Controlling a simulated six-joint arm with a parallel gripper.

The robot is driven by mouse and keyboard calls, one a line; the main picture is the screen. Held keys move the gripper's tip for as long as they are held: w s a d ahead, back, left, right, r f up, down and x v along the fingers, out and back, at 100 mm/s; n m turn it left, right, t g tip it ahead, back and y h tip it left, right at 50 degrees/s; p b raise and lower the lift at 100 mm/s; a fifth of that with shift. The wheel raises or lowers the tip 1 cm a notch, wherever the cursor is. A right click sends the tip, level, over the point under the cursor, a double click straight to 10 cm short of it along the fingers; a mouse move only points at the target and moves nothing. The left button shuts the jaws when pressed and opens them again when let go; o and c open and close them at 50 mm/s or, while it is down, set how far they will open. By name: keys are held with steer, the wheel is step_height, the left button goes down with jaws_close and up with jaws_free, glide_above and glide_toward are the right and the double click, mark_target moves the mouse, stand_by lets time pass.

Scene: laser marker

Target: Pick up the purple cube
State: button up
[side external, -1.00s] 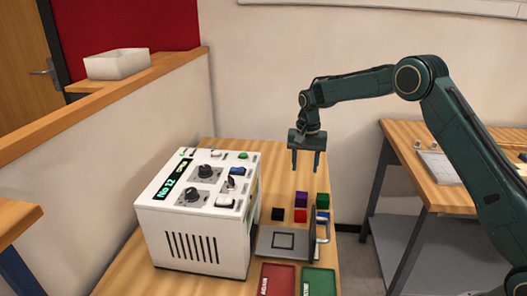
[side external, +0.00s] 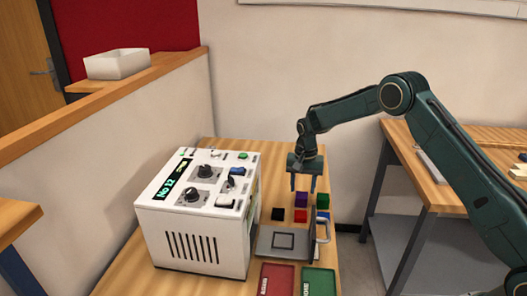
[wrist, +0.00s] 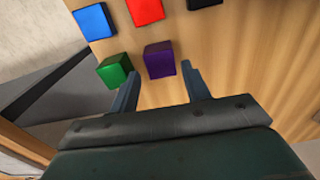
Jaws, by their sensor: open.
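The purple cube (side external: 301,200) sits on the wooden table, behind the red cube and left of the green one. My gripper (side external: 303,190) is open and empty, pointing down just above the purple cube in the side view. In the wrist view the purple cube (wrist: 159,60) lies ahead of and roughly between the two spread fingers (wrist: 157,82), nearer the middle. Whether the fingertips reach down to the cube's height I cannot tell.
Close by are a green cube (side external: 322,201), a red cube (side external: 300,215), a black cube (side external: 278,214) and a blue cube (side external: 323,215). A white laser machine (side external: 195,215) stands left. A grey plate with a handle (side external: 283,240), a red tray (side external: 277,279) and a green tray (side external: 318,282) lie in front.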

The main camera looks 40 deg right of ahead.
mark_target(302, 195)
steer(key=shift+f, duration=2.05)
steer(key=c, duration=0.8)
steer(key=shift+c, duration=0.2)
step_height(302, 195, up, 20)
